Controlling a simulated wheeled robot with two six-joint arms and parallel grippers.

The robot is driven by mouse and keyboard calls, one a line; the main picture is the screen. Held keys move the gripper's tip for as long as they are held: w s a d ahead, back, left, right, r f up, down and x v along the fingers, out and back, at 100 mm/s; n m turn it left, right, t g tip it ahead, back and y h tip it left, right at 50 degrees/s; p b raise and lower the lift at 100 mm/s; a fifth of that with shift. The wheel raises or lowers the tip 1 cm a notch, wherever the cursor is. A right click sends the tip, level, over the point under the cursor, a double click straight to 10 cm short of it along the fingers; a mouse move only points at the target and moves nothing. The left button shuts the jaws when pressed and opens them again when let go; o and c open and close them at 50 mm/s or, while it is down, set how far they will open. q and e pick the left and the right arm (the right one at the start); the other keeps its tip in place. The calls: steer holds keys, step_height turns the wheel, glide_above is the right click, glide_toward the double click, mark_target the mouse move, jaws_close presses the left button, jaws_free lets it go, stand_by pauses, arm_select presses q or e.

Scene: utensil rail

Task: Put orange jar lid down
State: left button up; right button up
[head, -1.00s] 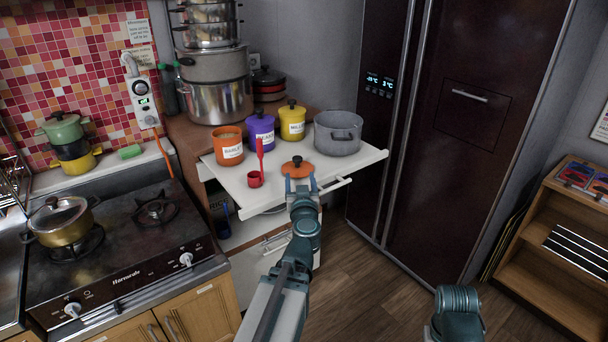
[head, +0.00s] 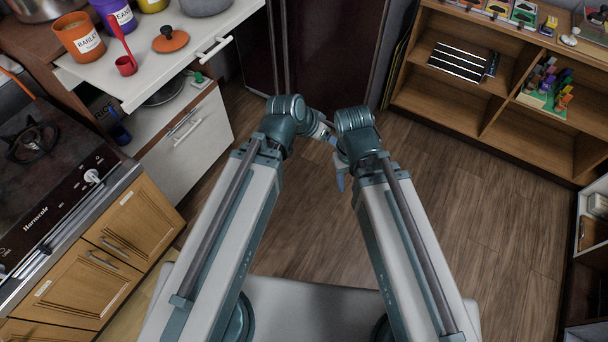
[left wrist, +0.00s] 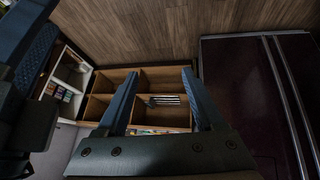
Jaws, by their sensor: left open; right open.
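The orange jar lid (head: 170,39) lies flat on the white pull-out shelf (head: 135,82), dark knob up, with nothing touching it. The open orange BARLEY jar (head: 80,38) stands to its left, without a lid. My left gripper (left wrist: 160,75) is open and empty in the left wrist view, its two blue fingers apart. In the head view it is mostly hidden at the end of the left arm, over the floor and well away from the lid. My right gripper (head: 340,180) is open over the floor, partly hidden by its own wrist.
A red cup with a red spoon (head: 126,65) stands left of the lid. The purple jar (head: 118,15) and grey pot (head: 205,5) are behind. A stove (head: 45,150) is at left, a wooden shelf unit (head: 480,110) at right. Open floor lies between.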

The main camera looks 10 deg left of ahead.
arm_select(q)
steer(key=s+a+f+n+g+y, duration=0.1)
steer(key=s+a+g+y, duration=0.1)
steer(key=s, duration=0.3)
steer(key=s+a+f+n+g+y, duration=0.1)
steer(key=s+a+f+g+y, duration=0.1)
steer(key=s, duration=0.4)
steer(key=shift+a+f+g+y, duration=0.25)
steer(key=shift+g+y, duration=0.35)
steer(key=shift+y, duration=0.4)
